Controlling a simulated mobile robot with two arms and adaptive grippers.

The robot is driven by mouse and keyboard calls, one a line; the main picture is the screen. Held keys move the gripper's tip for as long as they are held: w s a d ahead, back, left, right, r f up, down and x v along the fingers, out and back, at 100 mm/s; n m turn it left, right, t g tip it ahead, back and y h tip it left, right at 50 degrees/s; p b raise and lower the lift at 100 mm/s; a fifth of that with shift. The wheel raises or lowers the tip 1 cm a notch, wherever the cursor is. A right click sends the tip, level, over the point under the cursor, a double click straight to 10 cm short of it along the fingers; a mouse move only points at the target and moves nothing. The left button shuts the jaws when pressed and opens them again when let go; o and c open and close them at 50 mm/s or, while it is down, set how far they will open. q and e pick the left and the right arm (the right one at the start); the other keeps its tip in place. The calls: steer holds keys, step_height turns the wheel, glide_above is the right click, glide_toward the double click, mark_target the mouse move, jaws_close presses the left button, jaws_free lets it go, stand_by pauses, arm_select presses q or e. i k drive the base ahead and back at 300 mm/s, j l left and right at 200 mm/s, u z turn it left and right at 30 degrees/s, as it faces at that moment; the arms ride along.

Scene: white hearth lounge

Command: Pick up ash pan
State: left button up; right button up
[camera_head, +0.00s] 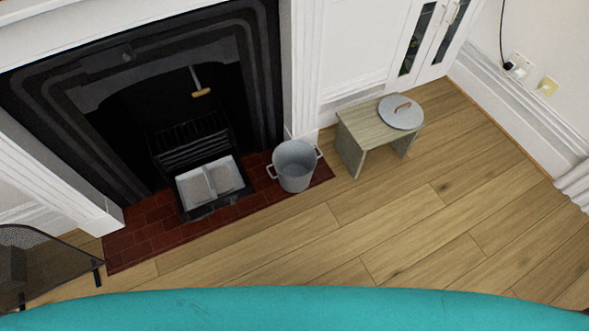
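The ash pan (210,203) is a dark shallow tray with a pale inside, on the red tiled hearth in front of the fireplace grate. Two light grey heaps, which look like ash, lie in it. A dark part, perhaps its handle, shows at its front edge. Neither of my grippers shows in the head view.
A grey metal bucket (294,167) with side handles stands on the hearth right of the pan. A wooden stool (359,126) bears a round grey lid (401,112). A mesh screen (48,262) stands at the left. The wooden floor (410,230) in front is clear.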

mark_target(204, 184)
steer(key=u, duration=0.9)
